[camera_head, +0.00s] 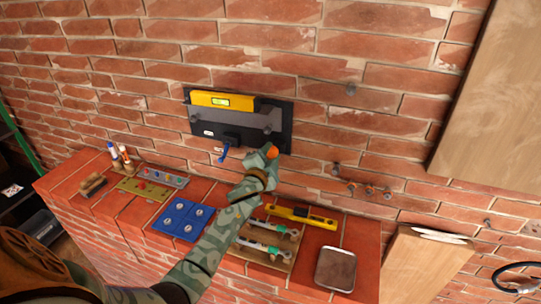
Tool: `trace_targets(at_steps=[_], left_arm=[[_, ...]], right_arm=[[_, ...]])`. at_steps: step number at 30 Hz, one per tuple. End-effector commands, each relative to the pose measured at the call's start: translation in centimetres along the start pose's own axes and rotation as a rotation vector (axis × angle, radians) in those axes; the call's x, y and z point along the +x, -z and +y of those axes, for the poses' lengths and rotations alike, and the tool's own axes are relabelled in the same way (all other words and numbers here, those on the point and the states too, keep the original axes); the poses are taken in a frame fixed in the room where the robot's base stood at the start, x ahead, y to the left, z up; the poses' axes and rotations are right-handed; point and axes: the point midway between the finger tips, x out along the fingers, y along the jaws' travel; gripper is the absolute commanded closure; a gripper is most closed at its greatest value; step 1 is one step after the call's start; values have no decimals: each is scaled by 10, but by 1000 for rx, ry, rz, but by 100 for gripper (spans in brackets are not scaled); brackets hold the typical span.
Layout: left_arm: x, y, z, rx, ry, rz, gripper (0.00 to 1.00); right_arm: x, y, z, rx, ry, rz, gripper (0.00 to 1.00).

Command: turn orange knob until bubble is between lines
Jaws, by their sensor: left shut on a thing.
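A dark panel (285,138) is fixed to the brick wall, with a yellow spirit level (240,102) along its top. The level's green vial (220,101) faces me, but the bubble and lines are too small to read. The orange knob (272,152) is at the panel's lower right. My left gripper (267,156) is shut on the knob and covers part of it. A blue lever (223,152) hangs below the panel, left of the gripper. My right gripper is not in view.
A brick ledge (350,235) runs below the panel. On it are a blue tray (182,219), a board with wrenches (268,246), a yellow tool (301,217), a grey-topped box (336,268) and markers (119,155). A wooden board (500,100) stands at the right.

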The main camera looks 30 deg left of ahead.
Motion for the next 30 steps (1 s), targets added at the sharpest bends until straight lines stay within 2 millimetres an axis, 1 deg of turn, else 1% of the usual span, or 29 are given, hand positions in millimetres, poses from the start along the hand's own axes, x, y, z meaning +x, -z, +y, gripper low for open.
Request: trace_targets(at_steps=[9, 10, 12, 20, 23, 26, 29, 30], left_arm=[[0, 0, 2, 1, -3, -1, 89], [0, 0, 2, 1, -3, -1, 61], [0, 0, 1, 0, -2, -1, 44], [0, 0, 1, 0, -1, 0, 44], [-6, 0, 1, 0, -2, -1, 44], [-21, 0, 1, 0, -3, -1, 44], [-45, 0, 1, 0, -3, 0, 44], [-56, 0, 1, 0, -4, -1, 44]], right_arm=[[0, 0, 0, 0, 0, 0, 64], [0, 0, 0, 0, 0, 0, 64], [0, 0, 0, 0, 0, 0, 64], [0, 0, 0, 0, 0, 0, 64], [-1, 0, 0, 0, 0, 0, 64], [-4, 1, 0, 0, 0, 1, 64], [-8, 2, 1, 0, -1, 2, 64], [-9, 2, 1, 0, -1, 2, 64]])
